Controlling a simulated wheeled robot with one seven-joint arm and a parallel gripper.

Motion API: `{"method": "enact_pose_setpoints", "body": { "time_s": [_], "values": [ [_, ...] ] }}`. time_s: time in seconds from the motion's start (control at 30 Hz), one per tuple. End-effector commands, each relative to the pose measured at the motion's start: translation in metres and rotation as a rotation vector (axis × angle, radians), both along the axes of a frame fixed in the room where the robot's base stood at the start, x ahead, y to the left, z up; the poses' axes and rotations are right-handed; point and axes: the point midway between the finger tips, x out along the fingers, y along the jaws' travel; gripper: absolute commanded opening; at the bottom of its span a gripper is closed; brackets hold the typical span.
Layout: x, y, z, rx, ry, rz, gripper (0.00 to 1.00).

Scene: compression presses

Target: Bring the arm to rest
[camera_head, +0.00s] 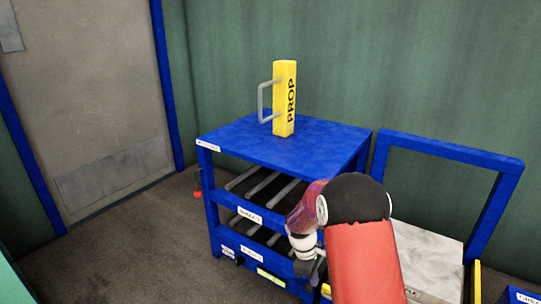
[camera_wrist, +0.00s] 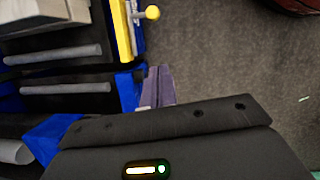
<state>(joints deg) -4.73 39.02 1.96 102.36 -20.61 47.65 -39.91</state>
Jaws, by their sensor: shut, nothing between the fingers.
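My arm reaches in from the bottom of the head view, with a red link and a dark joint in front of the right part of a blue shelf rack (camera_head: 235,137). My gripper's fingers (camera_wrist: 158,84) show in the wrist view, close together and empty, over the edge of the blue rack and the dark floor. In the head view the arm's end points down beside the rack's front, and the fingertips are hard to make out.
A yellow block marked PROP (camera_head: 285,98), with a grey handle, stands upright on the rack top. Grey bars (camera_wrist: 65,88) lie on its shelves. A blue frame (camera_head: 448,150) with a pale slab (camera_head: 432,262) stands at right. The floor (camera_head: 130,245) at left is clear.

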Motion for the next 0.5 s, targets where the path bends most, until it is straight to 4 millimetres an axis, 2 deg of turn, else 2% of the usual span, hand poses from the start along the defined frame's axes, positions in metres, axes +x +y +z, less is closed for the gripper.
{"method": "enact_pose_setpoints", "body": {
  "time_s": [0.03,0.2,0.4,0.5],
  "values": [
    [-0.003,-0.001,0.031,0.006,-0.039,-0.038,0.0],
    [-0.031,-0.005,0.123,0.043,-0.169,-0.211,0.0],
    [-0.084,-0.009,0.213,0.108,-0.314,-0.423,0.0],
    [-0.114,-0.01,0.249,0.15,-0.384,-0.526,0.0]
  ]
}}
